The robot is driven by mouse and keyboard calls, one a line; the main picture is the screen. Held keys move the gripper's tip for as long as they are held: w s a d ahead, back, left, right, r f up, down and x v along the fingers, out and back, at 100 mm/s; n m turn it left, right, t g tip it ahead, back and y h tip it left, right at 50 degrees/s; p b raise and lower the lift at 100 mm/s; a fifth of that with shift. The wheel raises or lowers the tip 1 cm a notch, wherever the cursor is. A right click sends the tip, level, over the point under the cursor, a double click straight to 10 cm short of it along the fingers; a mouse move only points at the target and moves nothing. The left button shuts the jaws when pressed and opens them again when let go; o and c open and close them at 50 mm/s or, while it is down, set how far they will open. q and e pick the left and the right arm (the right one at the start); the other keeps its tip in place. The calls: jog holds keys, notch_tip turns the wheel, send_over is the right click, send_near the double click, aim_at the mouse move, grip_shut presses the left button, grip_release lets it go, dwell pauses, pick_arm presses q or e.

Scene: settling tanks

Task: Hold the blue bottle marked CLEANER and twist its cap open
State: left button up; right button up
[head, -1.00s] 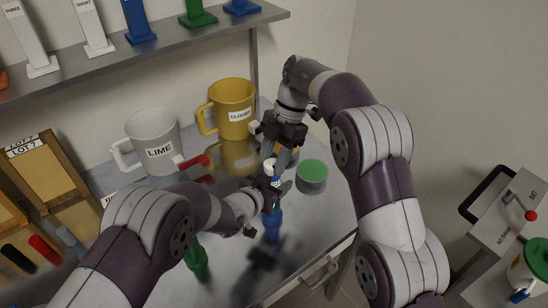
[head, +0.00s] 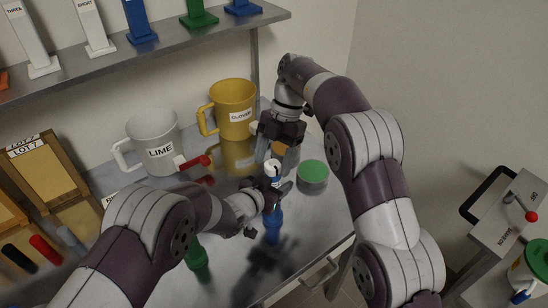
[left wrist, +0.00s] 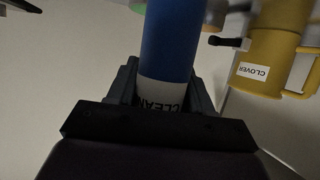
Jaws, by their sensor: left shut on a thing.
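The blue bottle (head: 273,222) stands upright on the metal table with its white cap (head: 272,167) on top. My left gripper (head: 272,194) is shut around its upper part. In the left wrist view the blue bottle (left wrist: 168,50) sits between the fingers, its white label reading "CLEAN", the rest hidden. My right gripper (head: 275,153) points down just above the cap; its fingers look spread, with nothing held between them. The cap is out of the left wrist view.
A grey LIME mug (head: 150,135), a yellow CLOVER mug (head: 232,100) and a red-handled item (head: 195,162) stand behind. A green-lidded jar (head: 312,176) is close on the right, an orange-topped one (head: 288,150) behind the cap. A green bottle (head: 196,256) stands in front.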

jog(key=v, duration=0.7)
jog(key=shift+r, duration=0.2)
jog(key=shift+d, duration=0.1)
